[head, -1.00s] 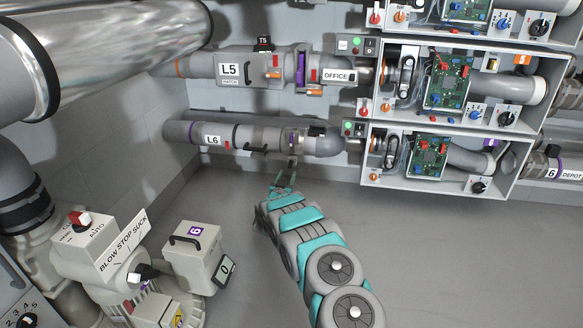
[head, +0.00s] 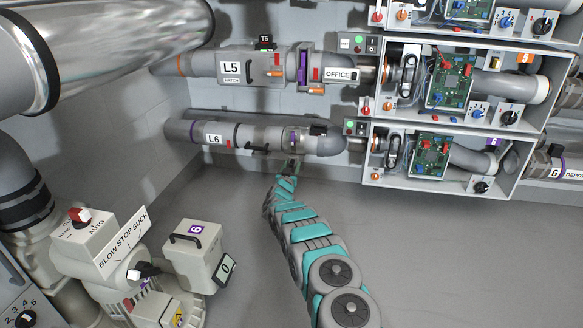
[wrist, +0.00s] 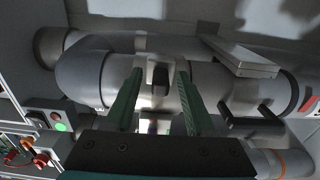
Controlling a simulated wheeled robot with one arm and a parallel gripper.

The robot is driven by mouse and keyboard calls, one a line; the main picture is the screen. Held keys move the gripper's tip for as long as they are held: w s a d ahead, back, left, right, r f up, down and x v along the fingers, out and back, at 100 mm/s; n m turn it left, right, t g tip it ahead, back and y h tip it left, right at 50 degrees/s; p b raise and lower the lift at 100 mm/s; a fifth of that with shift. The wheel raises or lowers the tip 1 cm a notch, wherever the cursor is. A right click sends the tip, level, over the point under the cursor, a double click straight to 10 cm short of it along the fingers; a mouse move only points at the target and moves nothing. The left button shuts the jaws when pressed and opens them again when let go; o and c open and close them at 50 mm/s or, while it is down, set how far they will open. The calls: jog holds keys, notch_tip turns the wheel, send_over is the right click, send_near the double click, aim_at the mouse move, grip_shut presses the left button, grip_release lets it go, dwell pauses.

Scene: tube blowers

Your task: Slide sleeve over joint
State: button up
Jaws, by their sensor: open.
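The L6 pipe (head: 262,137) runs along the wall in the head view, with a purple-marked band (head: 293,137) near its right part. I cannot clearly tell the sleeve's ends or the joint under it. My gripper (head: 289,166) is just below this band, at a small part hanging under the pipe. In the wrist view, my gripper's two green fingers (wrist: 158,100) are open and apart, pointing at the grey pipe (wrist: 212,82). A dark block (wrist: 158,74) shows between the fingertips. I cannot tell whether either finger touches anything.
The L5 pipe (head: 231,68) runs above L6. A dark handle (head: 257,149) sticks out from L6, left of my gripper. Open cabinets with circuit boards (head: 431,156) stand at right. A blower unit (head: 193,250) is at lower left. The floor (head: 440,260) at right is clear.

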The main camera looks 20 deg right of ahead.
jog(key=shift+c, duration=0.2)
grip_shut()
dwell(0.3)
dwell(1.0)
